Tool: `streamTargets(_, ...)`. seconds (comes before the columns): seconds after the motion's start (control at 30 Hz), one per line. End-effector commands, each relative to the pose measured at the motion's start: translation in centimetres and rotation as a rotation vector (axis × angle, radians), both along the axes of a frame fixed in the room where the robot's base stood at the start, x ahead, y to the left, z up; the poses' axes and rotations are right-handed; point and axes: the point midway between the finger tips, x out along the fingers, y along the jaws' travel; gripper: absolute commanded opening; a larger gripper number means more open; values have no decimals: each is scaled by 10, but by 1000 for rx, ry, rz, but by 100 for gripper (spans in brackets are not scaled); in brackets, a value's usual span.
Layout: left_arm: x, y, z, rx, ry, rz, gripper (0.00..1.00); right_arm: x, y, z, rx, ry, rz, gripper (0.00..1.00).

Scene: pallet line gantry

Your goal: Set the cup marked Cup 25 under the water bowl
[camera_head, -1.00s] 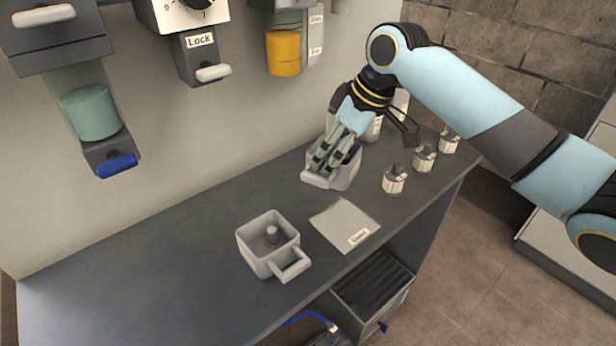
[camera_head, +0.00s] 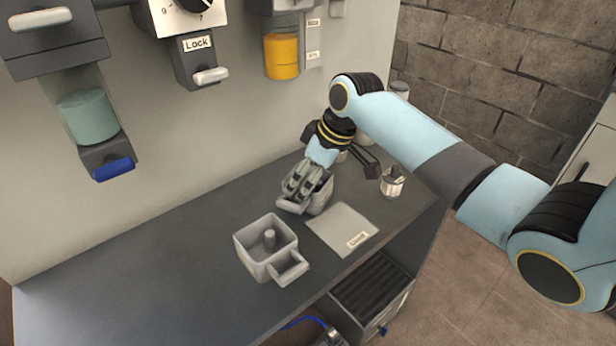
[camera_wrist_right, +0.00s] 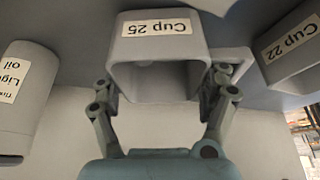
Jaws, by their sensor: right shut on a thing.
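A grey square cup (camera_head: 321,198) with a handle is held at my right gripper (camera_head: 303,183), by the back of the bench. In the right wrist view its label reads Cup 25 (camera_wrist_right: 155,50), upside down, and the right gripper's fingers (camera_wrist_right: 162,88) lie on either side of it. Part of the cup is hidden by the fingers in the head view. On the wall, a vessel with a green cylinder (camera_head: 88,115) hangs above a blue-handled tap (camera_head: 113,169), and an amber one (camera_head: 282,57) hangs farther right. No legible label shows which is the water bowl. My left gripper is out of view.
A grey square cup (camera_head: 250,250) with a post inside stands on the bench near a labelled pale mat (camera_head: 338,226). A small can (camera_head: 392,182) stands at right. The wrist view shows Cup 22 (camera_wrist_right: 292,55) and a light oil container (camera_wrist_right: 22,100). The bench's left part is clear.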

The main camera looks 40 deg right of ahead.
Motion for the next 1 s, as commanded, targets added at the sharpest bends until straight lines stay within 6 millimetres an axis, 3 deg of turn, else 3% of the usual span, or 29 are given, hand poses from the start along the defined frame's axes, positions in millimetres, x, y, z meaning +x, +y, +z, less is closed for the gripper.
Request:
streamTargets(0.03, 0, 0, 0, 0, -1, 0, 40, 0, 0, -1, 0, 0, 0, 80)
streamTargets(0.2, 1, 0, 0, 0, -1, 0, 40, 0, 0, -1, 0, 1, 0, 100)
streamTargets(0.57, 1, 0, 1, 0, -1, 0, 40, -1, -1, 7, -1, -1, 1, 100)
streamTargets(1.0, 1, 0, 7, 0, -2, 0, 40, -31, -18, 89, -4, -2, 1, 100)
